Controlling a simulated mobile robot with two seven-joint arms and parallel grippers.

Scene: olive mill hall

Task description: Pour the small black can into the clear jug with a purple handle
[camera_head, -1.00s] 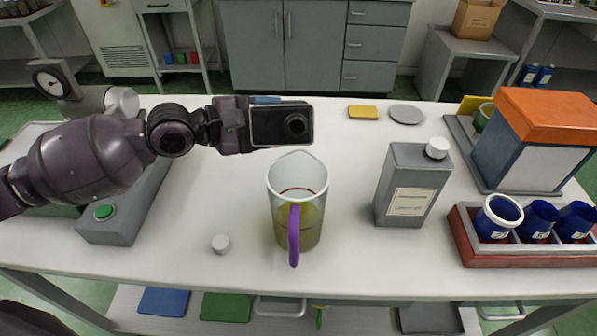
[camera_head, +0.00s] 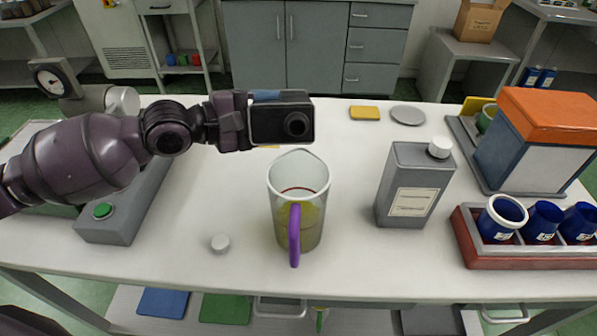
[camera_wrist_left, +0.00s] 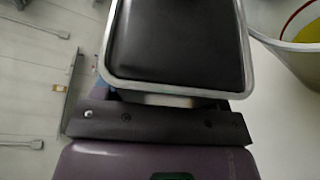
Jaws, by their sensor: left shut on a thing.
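The small black can (camera_head: 270,125) is in my left gripper (camera_head: 240,120), which is shut on it. In the head view its face with a round dark opening points toward the camera, so it is tilted well over, above the table and just behind the jug. In the left wrist view the can (camera_wrist_left: 178,45) shows as a dark rectangle with a pale rim. The clear jug with a purple handle (camera_head: 313,195) stands upright, its handle facing the camera, with yellowish liquid inside and a red line. Its edge also shows in the wrist view (camera_wrist_left: 268,30). My right gripper is not in view.
A small white cap (camera_head: 220,243) lies left of the jug. A grey can (camera_head: 412,185) with a white cap stands right of it. A red tray (camera_head: 470,250) holds blue cups. A grey box with a green button (camera_head: 110,228) is at left. The table's front middle is clear.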

